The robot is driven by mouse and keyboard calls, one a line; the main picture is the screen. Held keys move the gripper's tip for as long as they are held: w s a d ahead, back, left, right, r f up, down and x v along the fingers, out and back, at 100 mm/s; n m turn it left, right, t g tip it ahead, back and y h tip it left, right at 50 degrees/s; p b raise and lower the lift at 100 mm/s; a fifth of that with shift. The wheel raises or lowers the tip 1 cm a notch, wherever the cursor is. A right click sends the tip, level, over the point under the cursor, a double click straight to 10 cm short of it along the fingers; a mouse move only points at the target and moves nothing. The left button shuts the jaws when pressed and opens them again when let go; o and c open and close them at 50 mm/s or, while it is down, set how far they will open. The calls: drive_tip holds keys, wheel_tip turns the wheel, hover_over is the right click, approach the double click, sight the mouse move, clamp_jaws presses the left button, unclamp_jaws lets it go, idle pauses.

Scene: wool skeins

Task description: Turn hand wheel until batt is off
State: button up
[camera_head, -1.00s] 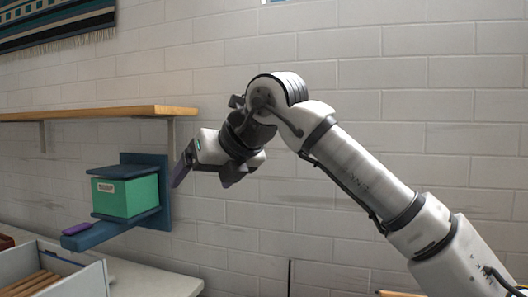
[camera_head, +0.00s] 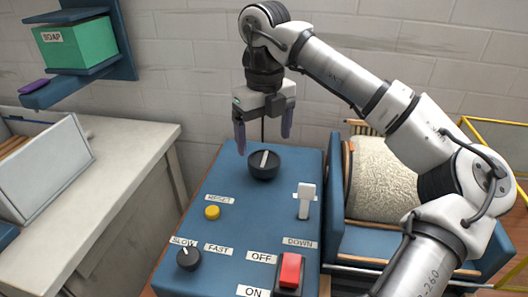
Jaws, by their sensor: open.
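A round black knob (camera_head: 264,165) with a pale bar across its top sits at the back of a blue control panel (camera_head: 225,183); it looks like the hand wheel, though no label on it can be read. My gripper (camera_head: 263,140) points down just above this knob. Its two purple fingers are apart, one to each side, with nothing between them. Whether the fingertips touch the knob I cannot tell. A cream fleecy batt (camera_head: 388,180) lies on a rounded drum in a blue frame at right, partly hidden by my arm.
The panel also has a yellow button (camera_head: 212,212), a white lever (camera_head: 305,200) by DOWN, a SLOW/FAST dial (camera_head: 189,258) and a red ON/OFF switch (camera_head: 290,270). A yellow rail (camera_head: 490,121) stands at right. A worktop (camera_head: 100,160) with a tray is at left.

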sight(264, 158)
wheel_tip(264, 158, down, 5)
idle(0.3)
drive_tip(key=c, duration=1)
